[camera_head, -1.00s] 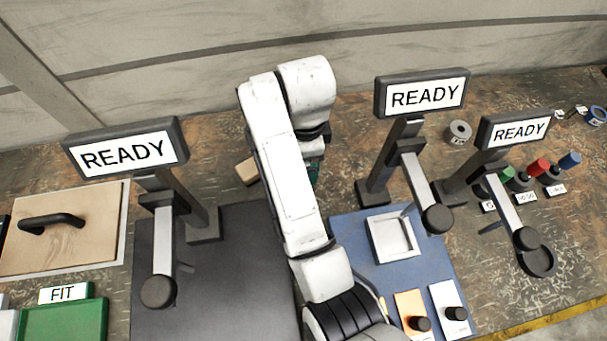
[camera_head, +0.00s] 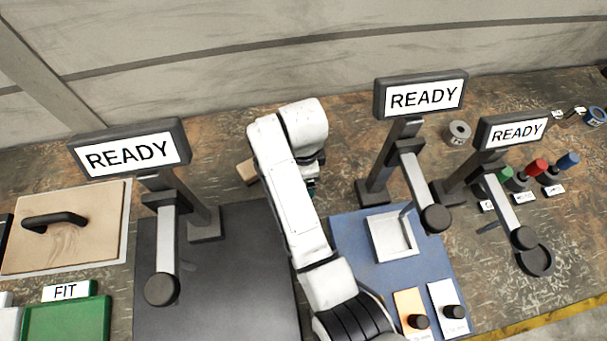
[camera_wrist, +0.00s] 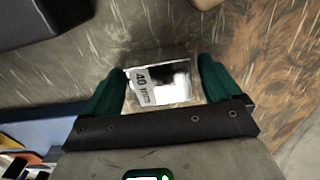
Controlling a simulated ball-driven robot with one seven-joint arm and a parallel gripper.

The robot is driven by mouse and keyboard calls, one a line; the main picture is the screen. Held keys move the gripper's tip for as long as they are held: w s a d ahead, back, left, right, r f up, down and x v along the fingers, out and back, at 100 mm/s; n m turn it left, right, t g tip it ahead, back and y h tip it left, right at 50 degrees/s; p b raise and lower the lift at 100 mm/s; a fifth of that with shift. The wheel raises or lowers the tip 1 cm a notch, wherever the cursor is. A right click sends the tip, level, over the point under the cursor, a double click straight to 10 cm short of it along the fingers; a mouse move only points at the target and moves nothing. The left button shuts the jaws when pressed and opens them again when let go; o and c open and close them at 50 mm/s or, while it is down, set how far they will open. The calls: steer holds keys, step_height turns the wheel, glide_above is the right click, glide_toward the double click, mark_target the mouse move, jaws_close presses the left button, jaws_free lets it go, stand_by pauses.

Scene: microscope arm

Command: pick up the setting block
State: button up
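The setting block, a shiny metal block (camera_wrist: 165,82) marked "40 mm", stands on the worn bench top in the wrist view. My gripper (camera_wrist: 162,66) is open, with one green finger on each side of the block. In the head view my arm hides the block, and only a bit of a green finger shows past the arm.
A dark plate (camera_head: 215,290) with a READY stand lies left of my arm. A blue mat (camera_head: 385,275) with a square white tray (camera_head: 391,262) lies right. Two more READY stands (camera_head: 421,96) (camera_head: 512,132) rise at right. A small tan block (camera_head: 246,171) is partly behind my arm.

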steer(key=c, duration=1.6)
steer(key=shift+r, duration=0.15)
jaws_close()
